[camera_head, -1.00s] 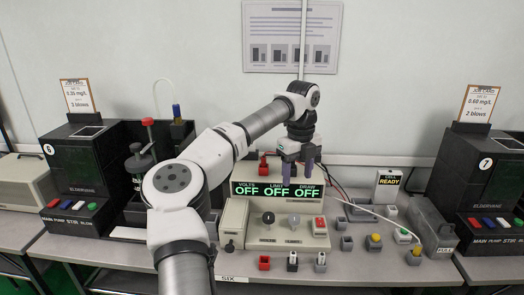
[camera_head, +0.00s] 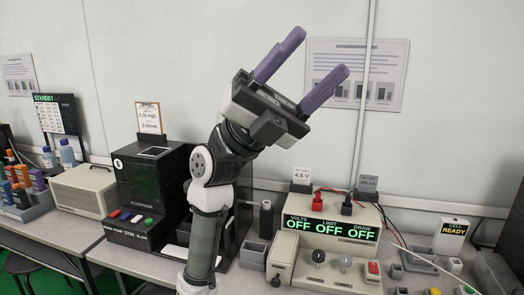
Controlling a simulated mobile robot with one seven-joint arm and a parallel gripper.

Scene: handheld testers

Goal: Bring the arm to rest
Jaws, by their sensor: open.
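My gripper (camera_head: 304,70) is raised high, in front of the wall and above the bench. Its two purple fingers point up and to the right and stand wide apart. Nothing is between them. My arm (camera_head: 212,195) rises from the bottom of the view, folded upright, and hides part of the black tester behind it.
A power supply (camera_head: 330,254) reading OFF three times stands right of my arm, with red and black plugs on top. A black tester (camera_head: 148,190) and a beige box (camera_head: 84,190) stand left. A CELL READY sign (camera_head: 452,236) is at right. The air around the gripper is clear.

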